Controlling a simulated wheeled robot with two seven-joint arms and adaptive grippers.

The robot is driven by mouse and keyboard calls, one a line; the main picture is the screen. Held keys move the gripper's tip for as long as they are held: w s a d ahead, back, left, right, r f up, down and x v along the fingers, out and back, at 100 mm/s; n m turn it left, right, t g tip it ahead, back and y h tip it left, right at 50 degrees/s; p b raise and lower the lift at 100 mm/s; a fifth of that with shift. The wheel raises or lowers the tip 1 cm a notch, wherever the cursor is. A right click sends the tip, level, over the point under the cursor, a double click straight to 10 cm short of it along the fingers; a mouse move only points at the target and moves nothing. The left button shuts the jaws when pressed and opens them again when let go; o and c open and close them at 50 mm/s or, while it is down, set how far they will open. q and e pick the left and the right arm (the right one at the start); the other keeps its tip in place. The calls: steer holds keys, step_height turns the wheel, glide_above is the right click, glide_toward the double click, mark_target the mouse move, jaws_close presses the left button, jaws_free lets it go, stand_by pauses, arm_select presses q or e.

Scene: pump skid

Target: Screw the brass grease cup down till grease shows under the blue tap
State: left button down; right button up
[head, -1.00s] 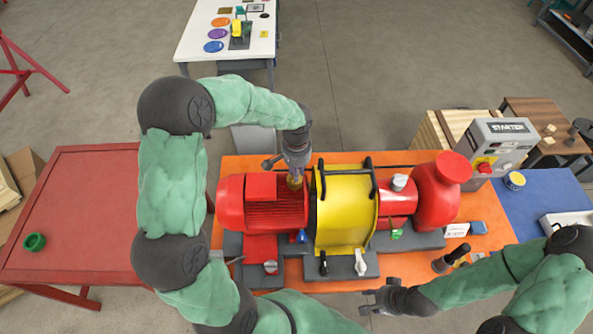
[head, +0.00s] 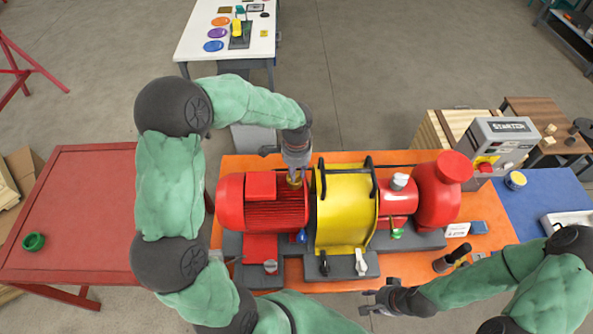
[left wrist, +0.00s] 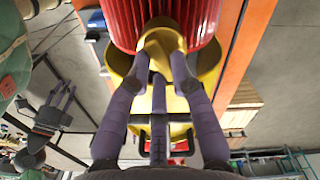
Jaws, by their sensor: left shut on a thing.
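The brass grease cup (head: 294,182) sits on top of the red motor (head: 262,203), near the yellow guard. My left gripper (head: 296,174) comes down on it from above and is shut on it. In the left wrist view the cup (left wrist: 162,42) lies between the fingers against the red ribbed housing. The blue tap (head: 302,236) is low on the near side of the motor, by the yellow guard. It is too small to tell whether grease shows under it. My right gripper (head: 373,301) is apart from the skid at the lower right, empty, its fingers apart.
The yellow guard (head: 342,210) with black bars stands right beside the cup. A green tap (head: 397,233), black lever (head: 323,263) and white lever (head: 361,262) are along the near side. The starter box (head: 497,143) stands right. The red table (head: 85,205) is mostly clear.

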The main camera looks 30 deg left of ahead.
arm_select(q)
steer(key=shift+s+m, duration=0.1)
steer(key=shift+m, duration=1.2)
steer(key=c, duration=1.1)
jaws_free()
step_height(320, 180, up, 12)
